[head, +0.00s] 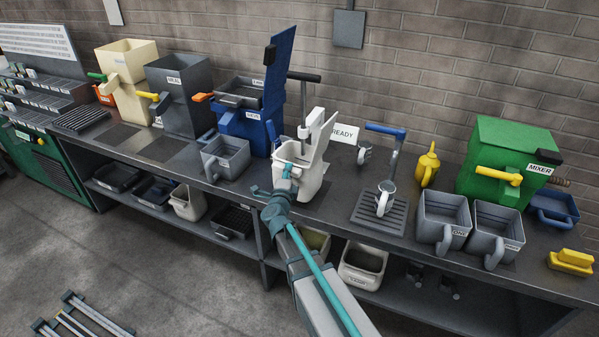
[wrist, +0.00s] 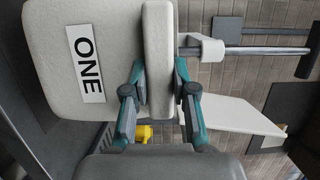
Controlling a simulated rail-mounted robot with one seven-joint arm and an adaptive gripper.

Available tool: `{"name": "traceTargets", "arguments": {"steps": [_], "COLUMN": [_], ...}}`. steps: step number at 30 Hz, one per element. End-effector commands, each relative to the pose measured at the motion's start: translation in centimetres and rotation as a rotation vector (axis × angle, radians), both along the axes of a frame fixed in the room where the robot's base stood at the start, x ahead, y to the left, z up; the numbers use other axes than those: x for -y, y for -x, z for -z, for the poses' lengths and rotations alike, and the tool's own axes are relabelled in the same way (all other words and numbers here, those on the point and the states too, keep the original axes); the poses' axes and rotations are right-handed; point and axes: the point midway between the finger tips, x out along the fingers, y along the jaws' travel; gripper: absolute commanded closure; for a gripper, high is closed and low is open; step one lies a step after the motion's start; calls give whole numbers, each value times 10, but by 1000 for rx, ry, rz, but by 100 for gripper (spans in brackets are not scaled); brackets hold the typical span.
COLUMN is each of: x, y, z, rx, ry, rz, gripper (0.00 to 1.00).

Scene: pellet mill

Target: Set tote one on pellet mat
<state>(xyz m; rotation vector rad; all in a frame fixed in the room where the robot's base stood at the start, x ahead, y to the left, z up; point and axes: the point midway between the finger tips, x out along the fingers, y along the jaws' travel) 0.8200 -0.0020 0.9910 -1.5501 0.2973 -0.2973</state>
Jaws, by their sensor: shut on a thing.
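A cream tote (wrist: 60,60) with a white label reading ONE fills the left of the wrist view. Its upright handle (wrist: 158,60) is between the two teal fingers of my gripper (wrist: 157,90), which is shut on it. In the head view my gripper (head: 288,171) is at the front of a cream body (head: 306,182) at the middle of the bench. There the tote and the cream machine behind it overlap, and I cannot tell whether the tote touches the bench. No mat with a readable pellet label shows; the tote and arm may hide it.
A cream machine (head: 318,135) with a dark crank stands close behind. The blue machine (head: 245,125) and a grey tote (head: 226,158) are to the left. A ribbed grey tray (head: 379,213) with a blue-handled stand is to the right. The READY sign (head: 344,133) is behind.

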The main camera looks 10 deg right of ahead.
Motion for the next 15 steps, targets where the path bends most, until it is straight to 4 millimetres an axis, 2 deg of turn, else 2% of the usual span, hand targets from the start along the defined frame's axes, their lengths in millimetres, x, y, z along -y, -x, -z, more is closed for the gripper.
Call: {"name": "traceTargets", "arguments": {"steps": [15], "x": [0], "y": [0], "z": [-26], "rx": [1], "ry": [1], "rz": [0], "gripper": [100]}}
